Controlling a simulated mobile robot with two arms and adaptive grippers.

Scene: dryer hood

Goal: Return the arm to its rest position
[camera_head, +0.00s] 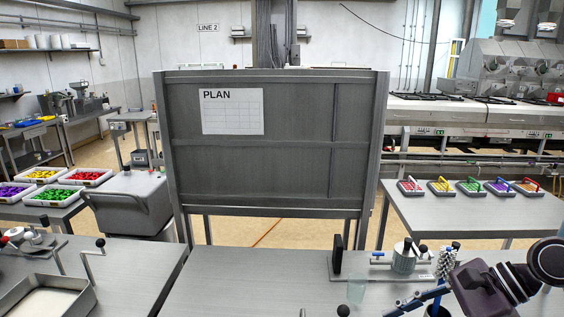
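My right arm (515,278) comes in at the lower right, over the right end of the near bench. Its dark wrist and gripper body (480,288) are beside a small cluster of blue and dark tools, and I cannot make out the fingers clearly. I see nothing clearly held. My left arm and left gripper are not in view.
The near bench (240,280) is clear in its middle. A metal tray (40,298) is at lower left. A grey PLAN board (290,160) stands behind the bench.

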